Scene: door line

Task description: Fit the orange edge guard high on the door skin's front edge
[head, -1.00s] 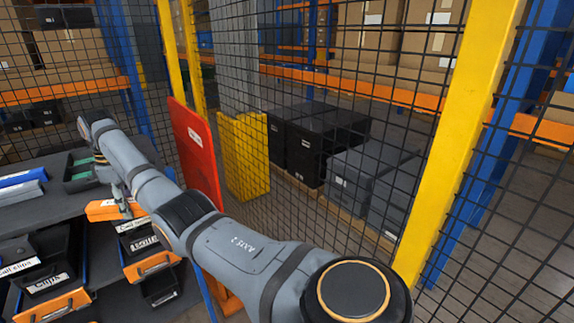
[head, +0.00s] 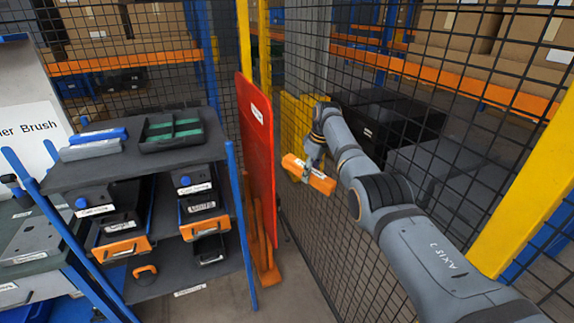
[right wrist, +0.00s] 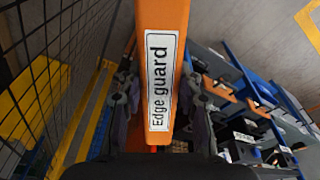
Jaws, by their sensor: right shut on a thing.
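The orange edge guard (head: 322,183) is a short bar held in my right gripper (head: 309,170), in front of the mesh fence. In the right wrist view the guard (right wrist: 161,25) stands between the two fingers, its white "Edge guard" label facing the camera. The red door skin (head: 257,165) stands upright on orange feet, left of the guard in the head view. The guard appears apart from it. The door skin cannot be clearly made out in the right wrist view. My left gripper is not in view.
A grey shelf rack (head: 100,172) with blue posts and labelled bins stands left of the door skin. A green-lined tray (head: 172,130) sits on top. A black mesh fence with a yellow post (head: 535,180) closes the right side. Some floor shows below the door skin.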

